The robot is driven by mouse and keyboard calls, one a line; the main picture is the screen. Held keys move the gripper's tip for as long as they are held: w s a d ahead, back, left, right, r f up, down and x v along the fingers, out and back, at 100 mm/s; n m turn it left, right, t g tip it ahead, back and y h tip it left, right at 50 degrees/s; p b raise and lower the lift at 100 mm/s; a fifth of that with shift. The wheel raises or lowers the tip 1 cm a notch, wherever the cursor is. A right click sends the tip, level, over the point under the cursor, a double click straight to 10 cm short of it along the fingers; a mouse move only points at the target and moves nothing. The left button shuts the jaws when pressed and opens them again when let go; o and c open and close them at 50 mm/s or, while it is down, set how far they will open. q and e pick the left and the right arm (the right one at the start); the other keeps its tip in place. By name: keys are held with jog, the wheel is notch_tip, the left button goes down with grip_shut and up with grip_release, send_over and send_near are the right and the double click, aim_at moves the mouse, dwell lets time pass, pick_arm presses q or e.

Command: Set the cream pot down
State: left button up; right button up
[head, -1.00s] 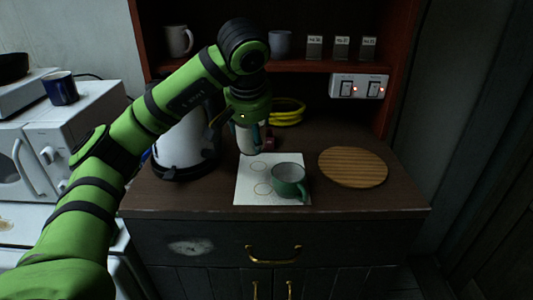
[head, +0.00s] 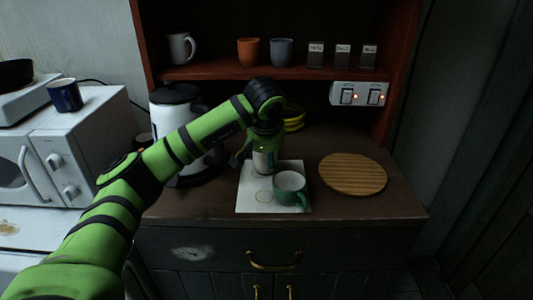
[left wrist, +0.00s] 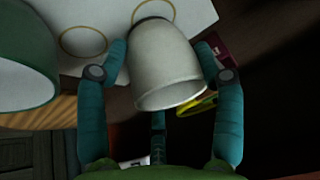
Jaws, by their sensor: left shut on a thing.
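The cream pot (left wrist: 165,68) is held between the fingers of my left gripper (left wrist: 161,56), which is shut on it. In the left wrist view its open rim faces the camera and its base lies over one of the ring outlines on the white mat. In the head view the pot (head: 262,162) is at the back of the white mat (head: 250,202), mostly covered by the green gripper body (head: 266,140). I cannot tell whether its base touches the mat. My right gripper is in neither view.
A green mug (head: 290,188) stands on the mat in front of the pot. A round wooden board (head: 352,174) lies to the right. A kettle (head: 175,120) stands left behind my arm, and a yellow coil (head: 294,118) lies behind. Cups (head: 249,52) stand on the shelf above.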

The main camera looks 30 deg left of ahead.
pick_arm(q)
jog(key=o, duration=1.2)
jog(key=shift+f, duration=0.1)
jog(key=v, duration=1.2)
jog(key=shift+b, duration=0.45)
